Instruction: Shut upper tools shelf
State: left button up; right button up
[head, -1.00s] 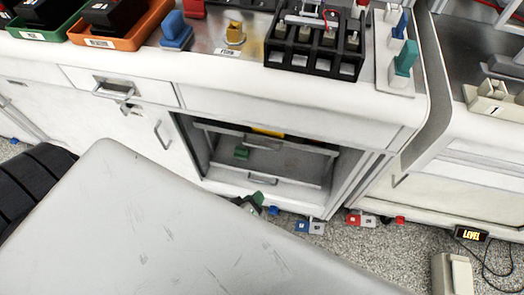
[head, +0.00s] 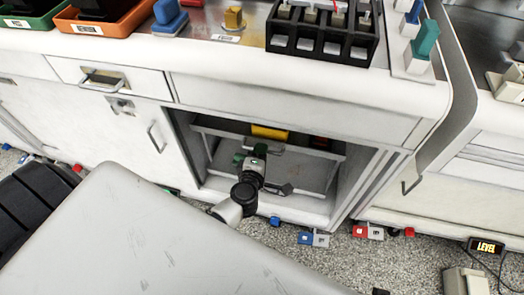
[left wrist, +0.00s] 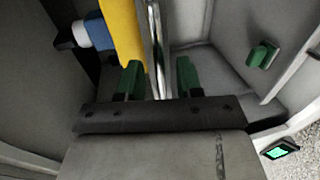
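The open cabinet bay holds an upper tools shelf (head: 315,151), a grey pull-out tray with a front rail. A yellow item (head: 270,131) lies in it and also shows in the left wrist view (left wrist: 122,35), beside a blue item (left wrist: 95,34). My left gripper (head: 261,150) is in front of the upper shelf's middle and covers its handle. In the left wrist view its green fingertips (left wrist: 159,78) are apart, one on each side of a thin shiny metal edge of the shelf. Contact cannot be made out. My right gripper is out of view.
A lower shelf (head: 310,178) lies below, with a green block (head: 238,158) seen behind my gripper. Blue, white and red blocks (head: 314,239) lie on the speckled floor before the cabinet. A closed drawer (head: 108,77) and door are left of the bay.

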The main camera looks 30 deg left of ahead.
pick_arm(q)
jog(key=shift+x, duration=0.9)
jog(key=shift+c, duration=0.4)
grip_shut()
